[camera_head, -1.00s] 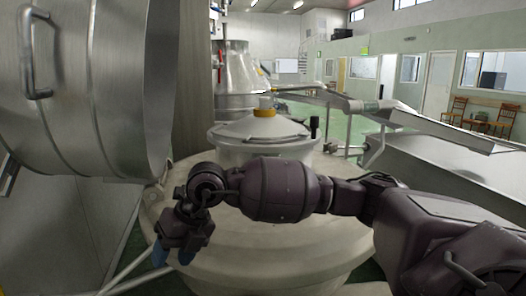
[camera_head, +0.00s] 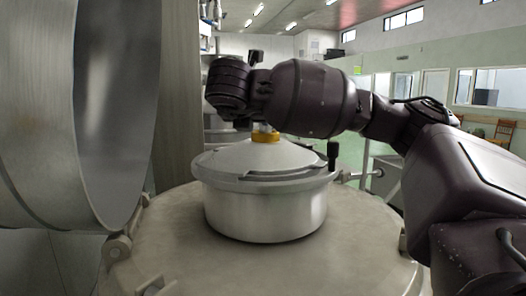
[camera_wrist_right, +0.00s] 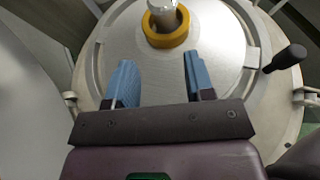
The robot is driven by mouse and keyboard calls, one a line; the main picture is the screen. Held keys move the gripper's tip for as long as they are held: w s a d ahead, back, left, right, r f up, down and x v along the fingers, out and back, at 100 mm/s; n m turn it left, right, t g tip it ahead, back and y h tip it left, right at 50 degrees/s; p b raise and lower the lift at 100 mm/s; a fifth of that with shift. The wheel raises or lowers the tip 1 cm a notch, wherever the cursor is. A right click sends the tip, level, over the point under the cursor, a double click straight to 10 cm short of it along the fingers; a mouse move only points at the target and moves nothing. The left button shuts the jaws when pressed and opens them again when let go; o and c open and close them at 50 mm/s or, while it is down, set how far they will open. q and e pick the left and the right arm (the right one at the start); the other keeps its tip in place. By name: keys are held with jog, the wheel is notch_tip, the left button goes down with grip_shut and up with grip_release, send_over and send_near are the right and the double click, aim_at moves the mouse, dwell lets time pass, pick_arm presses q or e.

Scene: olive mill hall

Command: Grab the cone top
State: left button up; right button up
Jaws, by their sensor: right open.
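The cone top is a shallow grey metal cone-shaped lid (camera_head: 225,160) on a round steel pot-like neck. A yellow ring (camera_head: 265,137) sits around a short metal stub at its peak. In the right wrist view the lid (camera_wrist_right: 215,30) fills the middle, with the yellow ring (camera_wrist_right: 165,36) and stub at the top centre. My right gripper (camera_wrist_right: 160,80) is open and empty, its blue fingers pointing toward the ring, which is just beyond them. In the head view my right wrist is above and left of the stub, and its fingers are hidden. My left gripper is out of view.
A large open steel drum (camera_head: 85,110) stands close on the left. The neck (camera_head: 265,215) rises from a wide pale vessel top (camera_head: 165,240). A black handle (camera_head: 332,155) sticks up at the lid's right edge. The hall behind is open on the right.

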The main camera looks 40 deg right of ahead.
aim_at(261, 144)
jog(key=x, duration=0.5)
jog(key=shift+s+d+r, duration=0.1)
jog(key=shift+d+r, duration=0.15)
jog(key=shift+r, duration=0.15)
jog(key=shift+p+x, duration=0.35)
jog(key=shift+x, duration=0.4)
jog(key=x, duration=0.3)
jog(key=shift+d+r+p, duration=0.15)
jog(key=shift+d+p, duration=0.15)
jog(key=shift+w+d, duration=0.2)
jog(key=shift+d, duration=0.1)
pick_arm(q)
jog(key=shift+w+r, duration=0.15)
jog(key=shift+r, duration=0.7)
pick_arm(e)
jog(key=shift+f, duration=0.25)
jog(key=shift+f, duration=0.1)
jog(key=shift+c, duration=0.5)
